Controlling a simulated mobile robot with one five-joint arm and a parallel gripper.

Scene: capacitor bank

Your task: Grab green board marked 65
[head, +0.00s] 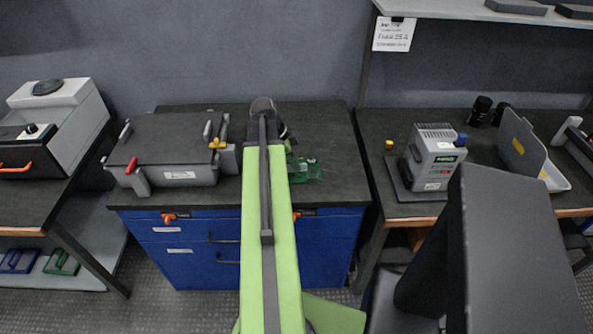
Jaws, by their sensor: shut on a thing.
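A green board (307,170) lies low at the top of the blue cabinet, just right of my arm. Small parts show on it, but no number can be read. My gripper (291,147) is at the far end of my green arm, over the board's left side. It is shut on the green board. The arm hides most of the fingers and the board's left part.
A grey device (178,150) with red and yellow handles stands left on the cabinet top (335,140). A grey instrument (433,155) stands on the right bench. Blue and green framed pieces (62,262) lie on the lower left shelf. The cabinet top's right side is clear.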

